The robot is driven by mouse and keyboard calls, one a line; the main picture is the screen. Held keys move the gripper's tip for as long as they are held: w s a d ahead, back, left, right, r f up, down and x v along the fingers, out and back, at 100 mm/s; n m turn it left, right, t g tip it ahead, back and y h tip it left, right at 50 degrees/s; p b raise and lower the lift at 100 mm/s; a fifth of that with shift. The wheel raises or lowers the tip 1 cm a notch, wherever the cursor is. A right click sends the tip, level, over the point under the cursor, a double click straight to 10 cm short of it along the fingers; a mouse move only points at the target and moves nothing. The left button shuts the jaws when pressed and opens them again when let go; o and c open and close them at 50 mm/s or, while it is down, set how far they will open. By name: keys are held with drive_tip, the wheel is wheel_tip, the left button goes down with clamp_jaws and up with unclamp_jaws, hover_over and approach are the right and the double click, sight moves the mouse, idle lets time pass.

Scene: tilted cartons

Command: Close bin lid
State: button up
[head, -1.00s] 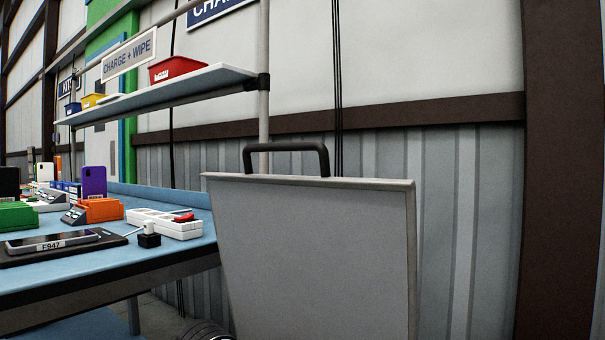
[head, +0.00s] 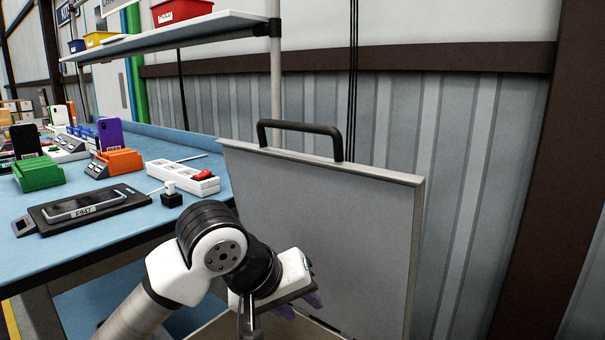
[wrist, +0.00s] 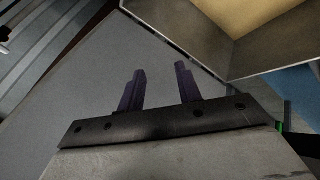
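The bin lid (head: 340,220) is a large grey panel with a black bar handle (head: 300,128) on its top edge. It stands raised, close to upright, in front of the corrugated wall. My gripper (head: 305,303) is low in front of the lid's inner face, well below the handle. In the wrist view my gripper (wrist: 157,70) has two dark purple fingers spread apart with nothing between them. The grey lid surface fills much of the area beyond them. The bin (wrist: 262,62) shows at the upper right there with a tan interior; in the head view it is mostly hidden.
A blue workbench (head: 140,215) on the left holds a phone on a black tray (head: 85,212), a white power strip (head: 183,177), a green holder (head: 38,173) and an orange holder (head: 120,162). A shelf (head: 175,36) with small bins hangs above. A brown post (head: 545,210) stands right.

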sight(292, 128)
wheel_tip(292, 128, up, 18)
drive_tip(key=n+t+h+p, duration=0.3)
drive_tip(key=t+h+p, duration=0.15)
drive_tip(key=p, duration=0.55)
drive_tip(key=s+a+r+n+t+p, duration=0.2)
drive_tip(key=a+r+n+t+p, duration=0.35)
drive_tip(key=a+r+p, duration=0.2)
drive_tip(key=shift+n+g+h, duration=0.25)
drive_tip(key=shift+g, duration=0.05)
drive_tip(key=p+x, duration=0.3)
drive_tip(key=x, duration=1.1)
drive_tip(key=shift+w+a+p, duration=0.1)
drive_tip(key=shift+a+p, duration=0.1)
drive_tip(key=shift+p, duration=0.1)
clamp_jaws()
